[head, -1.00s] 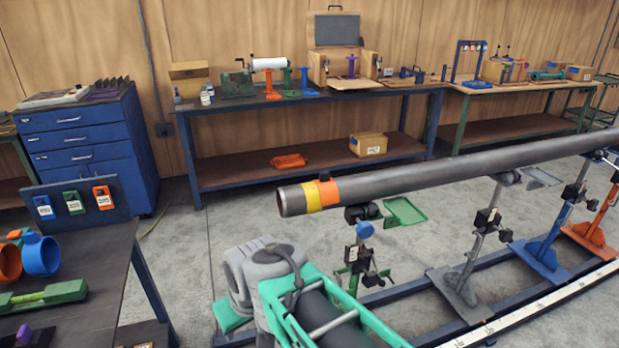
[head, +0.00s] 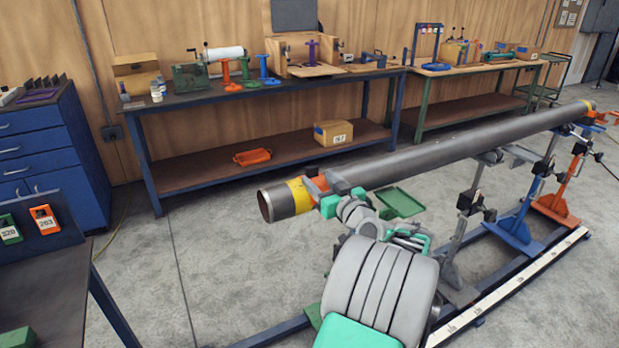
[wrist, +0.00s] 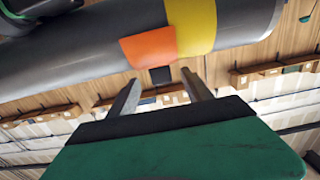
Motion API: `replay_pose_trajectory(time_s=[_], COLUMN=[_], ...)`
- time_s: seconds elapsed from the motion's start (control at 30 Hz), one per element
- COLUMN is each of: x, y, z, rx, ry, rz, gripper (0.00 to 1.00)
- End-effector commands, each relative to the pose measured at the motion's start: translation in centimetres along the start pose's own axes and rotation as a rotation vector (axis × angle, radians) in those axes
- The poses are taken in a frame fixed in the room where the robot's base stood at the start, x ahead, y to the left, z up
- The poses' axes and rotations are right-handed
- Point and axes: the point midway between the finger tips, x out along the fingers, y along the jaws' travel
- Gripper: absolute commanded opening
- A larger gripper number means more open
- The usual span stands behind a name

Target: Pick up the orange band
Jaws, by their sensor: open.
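The orange band (head: 317,184) sits on the near end of the long grey pipe (head: 430,156), beside a yellow band (head: 299,195). In the wrist view the orange band (wrist: 148,47) shows as a curved piece on the pipe, with a small dark tab (wrist: 160,75) at its edge. My gripper (wrist: 160,84) is open, its two grey fingers pointing at the pipe with the tab between their tips in the picture. Contact cannot be told. In the head view my gripper (head: 337,188) is at the band and partly covers it.
Stands hold the pipe, including a blue stand (head: 520,228) and an orange stand (head: 560,200). A green tray (head: 400,202) is just below the pipe. A dark bench (head: 45,280) is at the left. The floor between is clear.

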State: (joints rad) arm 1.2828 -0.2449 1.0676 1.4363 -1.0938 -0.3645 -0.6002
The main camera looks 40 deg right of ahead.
Motion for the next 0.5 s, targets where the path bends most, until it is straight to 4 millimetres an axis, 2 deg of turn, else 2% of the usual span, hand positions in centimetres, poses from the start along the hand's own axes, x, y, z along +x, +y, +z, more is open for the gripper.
replay_pose_trajectory(time_s=[0.23,0.33,0.5], x=[4.3,4.9,4.8], y=[-0.1,0.0,0.1], z=[0.1,0.3,0.3], rx=[0.001,0.0,0.0], ry=[-0.002,-0.002,-0.002], rz=[-0.001,0.002,0.004], gripper=[0.58,0.58,0.58])
